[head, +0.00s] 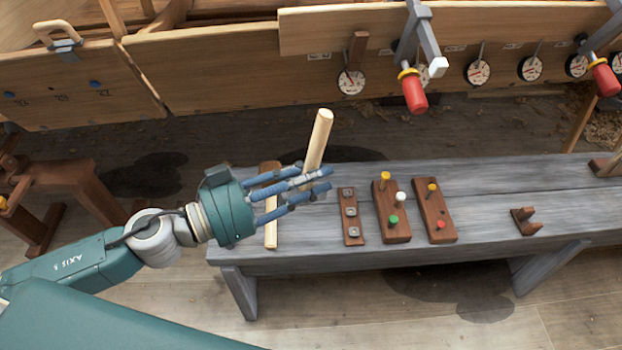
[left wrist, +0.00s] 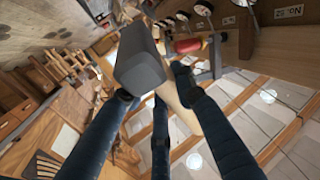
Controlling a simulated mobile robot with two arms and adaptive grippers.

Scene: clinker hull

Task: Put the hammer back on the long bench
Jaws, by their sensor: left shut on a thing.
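My left gripper (head: 308,184) is shut on the hammer, with its blue fingers around it, over the left part of the long bench. The pale wooden hammer handle (head: 318,140) points up and slightly right from the fingers. In the left wrist view a dark grey block (left wrist: 139,60), which looks like the hammer head, is close to the camera, with pale wood (left wrist: 178,108) between the fingers. The head is not clear in the head view. The grey long bench (head: 490,200) runs to the right. My right gripper is not in view.
On the bench are a wooden tool with a pale handle (head: 271,232), a small brown strip (head: 351,228), two brown blocks with coloured pegs (head: 391,226) (head: 436,222) and a brown cradle (head: 524,220). Red-handled clamps (head: 414,92) and dials hang on the hull (head: 210,75) behind.

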